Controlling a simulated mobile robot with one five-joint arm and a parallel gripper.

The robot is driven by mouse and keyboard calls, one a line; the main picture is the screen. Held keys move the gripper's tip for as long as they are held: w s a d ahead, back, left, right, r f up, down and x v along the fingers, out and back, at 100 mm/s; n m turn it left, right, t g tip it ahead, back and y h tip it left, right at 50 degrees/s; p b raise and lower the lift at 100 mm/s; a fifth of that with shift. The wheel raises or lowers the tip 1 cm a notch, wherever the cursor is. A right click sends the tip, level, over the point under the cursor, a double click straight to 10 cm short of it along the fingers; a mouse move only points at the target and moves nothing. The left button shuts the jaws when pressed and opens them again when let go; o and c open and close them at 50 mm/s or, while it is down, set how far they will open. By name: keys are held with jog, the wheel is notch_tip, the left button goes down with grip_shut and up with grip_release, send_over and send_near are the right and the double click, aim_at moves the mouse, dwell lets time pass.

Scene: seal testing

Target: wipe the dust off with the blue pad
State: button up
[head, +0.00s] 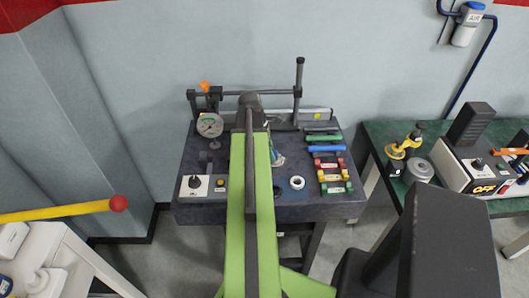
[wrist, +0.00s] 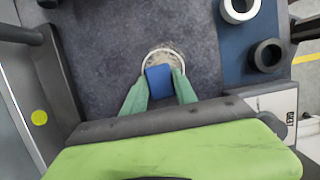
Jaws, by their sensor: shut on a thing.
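In the wrist view my gripper (wrist: 159,84) has its green fingers shut on the small blue pad (wrist: 158,76). The pad is at the near side of a round, pale-rimmed patch (wrist: 165,53) with a speckled grey inside, which looks like the dust. The pad and fingers hide the near part of this patch. I cannot tell whether the pad touches it or hovers just above. In the head view my green arm covers the middle of the dark bench top (head: 215,160) and hides the pad; only a small pale and green bit shows beside the arm.
On the bench, a pressure gauge (head: 209,125) stands at the left and a white control plate (head: 194,186) at front left. Coloured bars (head: 331,175) lie at the right, near a white ring (head: 297,182). A dark ring (wrist: 267,55) shows right of the pad in the wrist view.

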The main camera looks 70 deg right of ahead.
aim_at(287, 158)
jog(key=shift+s+d+f, duration=0.1)
jog(key=shift+s+d, duration=0.3)
jog(key=shift+s, duration=0.45)
jog(key=shift+s+d+r, duration=0.1)
jog(key=shift+s+d, duration=0.3)
jog(key=shift+s, duration=0.4)
jog(key=shift+s+d+f, duration=0.1)
jog(key=shift+s+d, duration=0.3)
jog(key=shift+s, duration=0.45)
grip_shut()
jog(key=shift+w+a, duration=0.3)
jog(key=shift+w, duration=0.35)
jog(key=shift+w+a, duration=0.35)
jog(key=shift+w, duration=0.25)
jog(key=shift+w+a, duration=0.3)
jog(key=shift+w, duration=0.35)
jog(key=shift+w+a, duration=0.3)
jog(key=shift+w, duration=0.35)
jog(key=shift+w+a, duration=0.3)
jog(key=shift+w, duration=0.3)
jog(key=shift+w+a, duration=0.3)
jog(key=shift+w, duration=0.35)
notch_tip(287, 158, up, 6)
jog(key=p, duration=0.6)
jog(key=shift+s, duration=0.1)
